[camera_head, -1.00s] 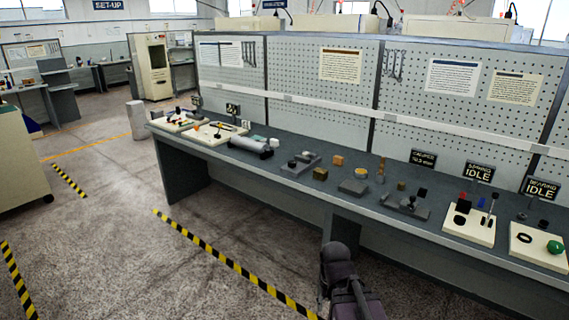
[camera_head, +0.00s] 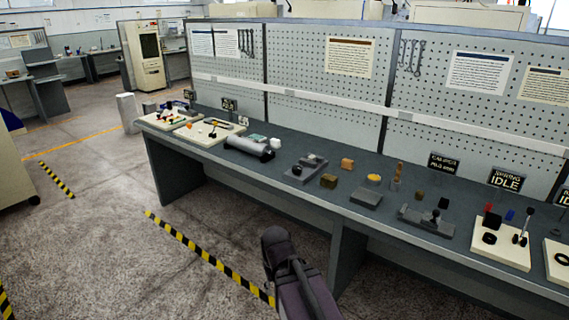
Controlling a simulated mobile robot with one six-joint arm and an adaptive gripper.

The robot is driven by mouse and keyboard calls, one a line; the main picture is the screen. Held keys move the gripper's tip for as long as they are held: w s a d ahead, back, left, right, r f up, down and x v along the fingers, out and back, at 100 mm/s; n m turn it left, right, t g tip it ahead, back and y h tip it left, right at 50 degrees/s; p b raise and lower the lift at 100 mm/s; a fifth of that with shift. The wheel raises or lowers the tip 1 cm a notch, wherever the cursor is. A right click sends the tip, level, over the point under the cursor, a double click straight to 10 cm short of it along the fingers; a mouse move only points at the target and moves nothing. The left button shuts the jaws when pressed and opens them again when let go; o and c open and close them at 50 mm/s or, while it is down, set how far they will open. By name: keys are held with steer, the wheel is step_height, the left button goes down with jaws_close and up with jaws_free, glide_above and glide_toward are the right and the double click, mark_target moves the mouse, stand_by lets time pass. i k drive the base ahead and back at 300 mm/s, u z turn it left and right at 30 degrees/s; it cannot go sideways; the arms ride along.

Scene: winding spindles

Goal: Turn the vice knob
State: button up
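A grey vice-like block with a dark round knob (camera_head: 297,170) sits mid-bench. Another grey fixture (camera_head: 428,220) with an upright dark knob (camera_head: 444,203) stands further right, near the caliper sign. I cannot tell for certain which of the two is the vice. A dark purple part of my arm shows at the bottom centre, in front of the bench and apart from both fixtures. No gripper fingers show.
The long grey bench (camera_head: 345,222) also holds a grey cylinder (camera_head: 247,146), small blocks, a yellow round piece (camera_head: 374,179) and a cream panel with levers (camera_head: 502,243). A pegboard (camera_head: 320,100) backs it. Floor at left is open, with striped tape (camera_head: 205,257).

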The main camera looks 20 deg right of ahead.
mark_target(296, 170)
steer(key=z, duration=0.15)
steer(key=i, duration=1.3)
steer(key=z, duration=0.45)
